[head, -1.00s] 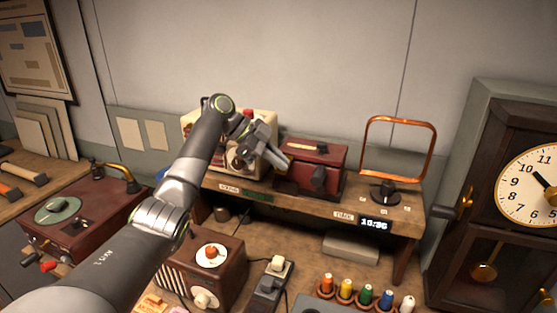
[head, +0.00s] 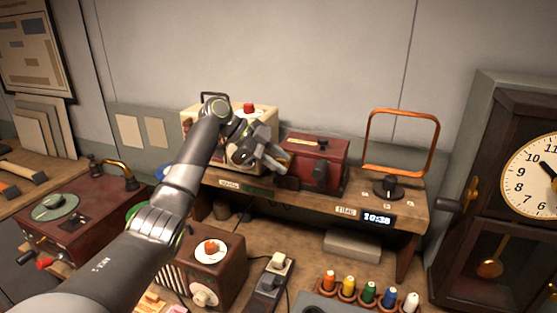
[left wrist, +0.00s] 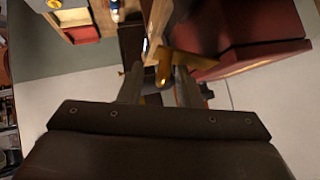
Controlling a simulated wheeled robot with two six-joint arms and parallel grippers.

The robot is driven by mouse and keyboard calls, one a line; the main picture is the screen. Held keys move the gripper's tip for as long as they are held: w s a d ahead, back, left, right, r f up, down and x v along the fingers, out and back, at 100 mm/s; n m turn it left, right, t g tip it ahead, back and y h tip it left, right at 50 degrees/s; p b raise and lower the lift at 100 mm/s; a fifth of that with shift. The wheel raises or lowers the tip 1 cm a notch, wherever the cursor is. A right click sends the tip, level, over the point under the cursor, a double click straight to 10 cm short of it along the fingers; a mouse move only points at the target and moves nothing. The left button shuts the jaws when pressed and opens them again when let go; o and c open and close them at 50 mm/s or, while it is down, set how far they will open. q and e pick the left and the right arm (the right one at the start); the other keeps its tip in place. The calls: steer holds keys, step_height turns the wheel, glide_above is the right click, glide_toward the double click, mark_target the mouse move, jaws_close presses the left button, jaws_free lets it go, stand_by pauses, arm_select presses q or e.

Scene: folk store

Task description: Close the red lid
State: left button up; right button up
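A dark red box (head: 325,152) stands on the wooden shelf, with a dark knob on its front. Its red top looks like the lid; I cannot tell whether it is fully down. The box also shows at the upper right of the left wrist view (left wrist: 245,55). My left gripper (head: 282,164) is just left of the box and hides part of its left side. In the left wrist view its fingers stand apart, with a brass-coloured piece (left wrist: 168,62) showing between and beyond the tips. I cannot tell whether they touch it. My right gripper is not in view.
A cream machine (head: 262,118) with a red knob stands behind my left gripper. An orange frame (head: 434,145) and dark dial (head: 386,188) are right of the box. A brown radio-like box (head: 215,262) and several coloured spools (head: 348,287) are below. A tall clock (head: 500,245) stands at right.

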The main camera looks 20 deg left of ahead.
arm_select(q)
steer(key=shift+r, duration=0.1)
steer(key=shift+s+a+r, duration=0.1)
steer(key=shift+a+r, duration=0.05)
steer(key=shift+a, duration=0.1)
steer(key=b+v, duration=0.6)
steer(key=v, duration=1)
steer(key=shift+a+r, duration=0.2)
steer(key=shift+r, duration=0.1)
